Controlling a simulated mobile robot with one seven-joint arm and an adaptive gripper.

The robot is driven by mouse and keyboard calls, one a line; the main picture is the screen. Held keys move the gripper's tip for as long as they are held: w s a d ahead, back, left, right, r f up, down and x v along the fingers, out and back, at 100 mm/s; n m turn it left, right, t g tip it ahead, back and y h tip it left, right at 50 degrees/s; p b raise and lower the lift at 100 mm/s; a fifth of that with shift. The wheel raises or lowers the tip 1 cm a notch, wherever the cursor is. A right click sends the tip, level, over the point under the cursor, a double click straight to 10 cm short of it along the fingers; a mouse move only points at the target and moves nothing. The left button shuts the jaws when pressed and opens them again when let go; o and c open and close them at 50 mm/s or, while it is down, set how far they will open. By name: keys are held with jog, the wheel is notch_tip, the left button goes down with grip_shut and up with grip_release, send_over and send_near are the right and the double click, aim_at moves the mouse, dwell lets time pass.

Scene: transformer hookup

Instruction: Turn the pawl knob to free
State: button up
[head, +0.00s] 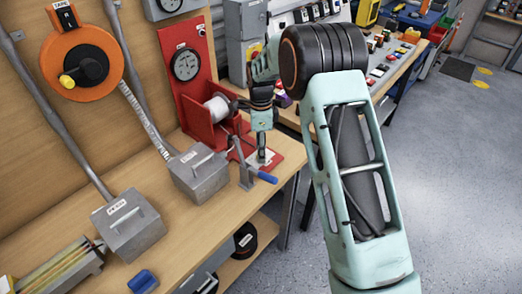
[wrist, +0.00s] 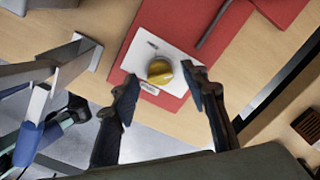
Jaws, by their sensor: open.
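The pawl knob (wrist: 160,71) is a small round yellow knob with a raised bar, on a white plate (wrist: 148,49) fixed to a red base. A small mark and a label show on the plate, but I cannot read them. In the wrist view my gripper (wrist: 159,77) is open, one dark finger on each side of the knob's near part. I cannot tell whether either finger touches it. In the head view my gripper (head: 262,157) points down over the red base (head: 290,158), and the knob is hidden there.
A red stand (head: 172,40) with a gauge and a white spool (head: 216,108) is behind my gripper. A blue-handled lever (head: 267,177) lies close in front. Grey boxes (head: 198,176) stand to the left on the wooden bench (head: 190,240). Open floor lies right.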

jog(key=shift+f, duration=0.45)
jog(key=shift+c, duration=0.2)
grip_shut()
